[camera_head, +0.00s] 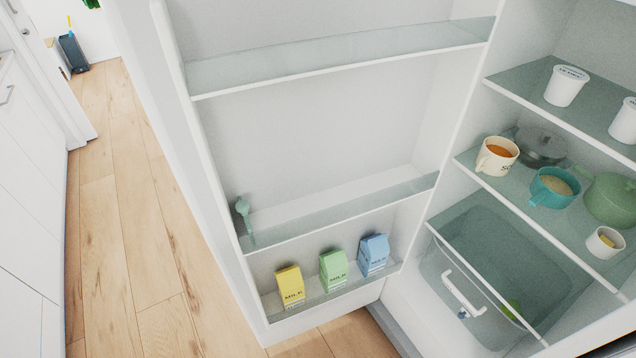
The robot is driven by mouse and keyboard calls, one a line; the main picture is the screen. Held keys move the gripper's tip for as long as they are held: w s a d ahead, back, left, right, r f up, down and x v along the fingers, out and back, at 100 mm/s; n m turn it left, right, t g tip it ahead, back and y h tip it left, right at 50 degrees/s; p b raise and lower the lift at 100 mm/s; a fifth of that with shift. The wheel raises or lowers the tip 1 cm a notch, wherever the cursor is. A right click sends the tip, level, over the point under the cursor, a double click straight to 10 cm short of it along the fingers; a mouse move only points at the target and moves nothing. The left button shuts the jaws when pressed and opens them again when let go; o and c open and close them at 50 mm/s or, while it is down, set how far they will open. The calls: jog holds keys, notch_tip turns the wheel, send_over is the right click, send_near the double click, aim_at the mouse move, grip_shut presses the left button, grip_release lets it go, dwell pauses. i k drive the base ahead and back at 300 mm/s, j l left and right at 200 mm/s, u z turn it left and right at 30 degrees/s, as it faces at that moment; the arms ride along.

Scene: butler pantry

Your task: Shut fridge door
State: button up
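The fridge door (330,140) stands wide open on the left of the fridge, its inner side with shelves facing me. Its free edge is at the left, over the wooden floor, and its hinge side meets the fridge interior at the right. The lower door shelf holds a yellow milk carton (290,287), a green carton (333,270) and a blue carton (373,254). A small green utensil-like item (243,214) is on the middle door shelf. My gripper is not in view.
Fridge shelves at right hold white tubs (566,85), an orange-filled mug (497,156), a teal cup (553,187) and a green pot (610,199). Below is a clear drawer (500,270). White cabinets (30,190) line the left; the wooden floor (120,240) between is clear. A dark bin (73,53) stands far back.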

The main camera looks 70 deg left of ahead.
aim_at(337, 123)
jog(key=k+j, duration=0.25)
jog(key=j, duration=0.25)
jog(key=k+j, duration=0.3)
jog(key=j, duration=0.2)
jog(key=k+j, duration=0.25)
jog(key=j, duration=0.25)
jog(key=k+j, duration=0.25)
jog(key=j, duration=0.2)
jog(key=k+j, duration=0.3)
jog(key=j, duration=0.2)
jog(key=k+j, duration=0.25)
jog(key=j, duration=0.25)
jog(key=k+j, duration=0.25)
jog(key=j, duration=0.25)
jog(key=k+j, duration=0.25)
jog(key=j, duration=0.25)
jog(key=i+l, duration=0.15)
jog(key=l, duration=0.15)
jog(key=i+l, duration=0.1)
jog(key=l, duration=0.2)
jog(key=z, duration=0.05)
